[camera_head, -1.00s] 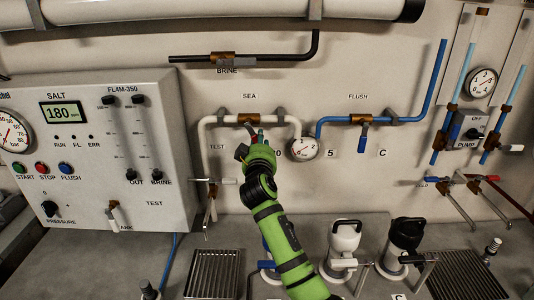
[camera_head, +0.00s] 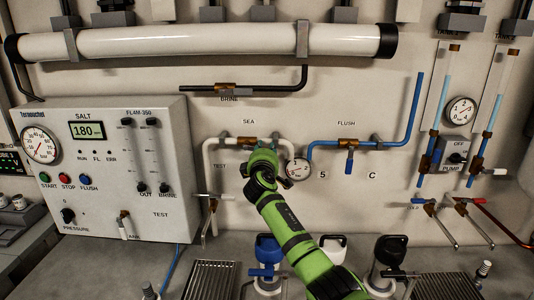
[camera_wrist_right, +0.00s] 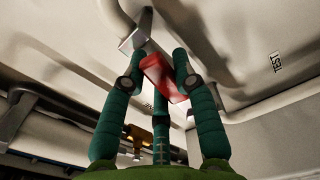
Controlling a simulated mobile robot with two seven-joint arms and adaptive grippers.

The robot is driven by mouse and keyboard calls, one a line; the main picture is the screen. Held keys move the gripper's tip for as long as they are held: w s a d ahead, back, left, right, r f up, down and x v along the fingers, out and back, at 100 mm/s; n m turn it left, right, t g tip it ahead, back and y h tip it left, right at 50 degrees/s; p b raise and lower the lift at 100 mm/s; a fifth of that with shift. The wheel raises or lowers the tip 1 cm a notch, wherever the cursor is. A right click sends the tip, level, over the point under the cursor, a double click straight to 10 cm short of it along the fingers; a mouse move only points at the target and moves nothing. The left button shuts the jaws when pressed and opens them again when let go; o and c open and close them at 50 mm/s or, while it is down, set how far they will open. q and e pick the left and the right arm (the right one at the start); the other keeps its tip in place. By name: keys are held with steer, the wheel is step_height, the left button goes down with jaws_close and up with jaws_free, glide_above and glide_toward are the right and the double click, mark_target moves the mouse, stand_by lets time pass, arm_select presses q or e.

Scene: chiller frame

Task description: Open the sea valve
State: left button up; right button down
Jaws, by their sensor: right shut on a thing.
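The sea valve (camera_head: 238,140) is a brass body on the white pipe (camera_head: 209,150) under the SEA label in the head view. My right gripper (camera_head: 258,150) is in front of it and hides part of the valve and pipe. In the right wrist view, the red handle (camera_wrist_right: 162,80) lies tilted between the dark green fingers of my right gripper (camera_wrist_right: 163,78). These fingers are shut on it. The handle is hidden in the head view, so I cannot tell its angle to the pipe. My left gripper is not in view.
A round gauge (camera_head: 298,170) sits close to the right of my gripper. The blue flush valve handle (camera_head: 349,162) hangs further right. The control panel (camera_head: 105,170) stands out at left. The brine pipe (camera_head: 270,87) runs above.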

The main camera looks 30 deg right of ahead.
steer(key=shift+d+r+n+p, duration=0.15)
steer(key=shift+r+n+p, duration=0.9)
steer(key=shift+n, duration=0.25)
steer(key=shift+r, duration=0.2)
steer(key=c, duration=1)
jaws_free()
steer(key=shift+c, duration=0.2)
steer(key=shift+o, duration=0.5)
steer(key=shift+w+f, duration=0.1)
steer(key=shift+f, duration=0.15)
steer(key=shift+s+a+f, duration=0.15)
steer(key=shift+s+a, duration=0.15)
steer(key=shift+s, duration=0.1)
steer(key=v, duration=1.1)
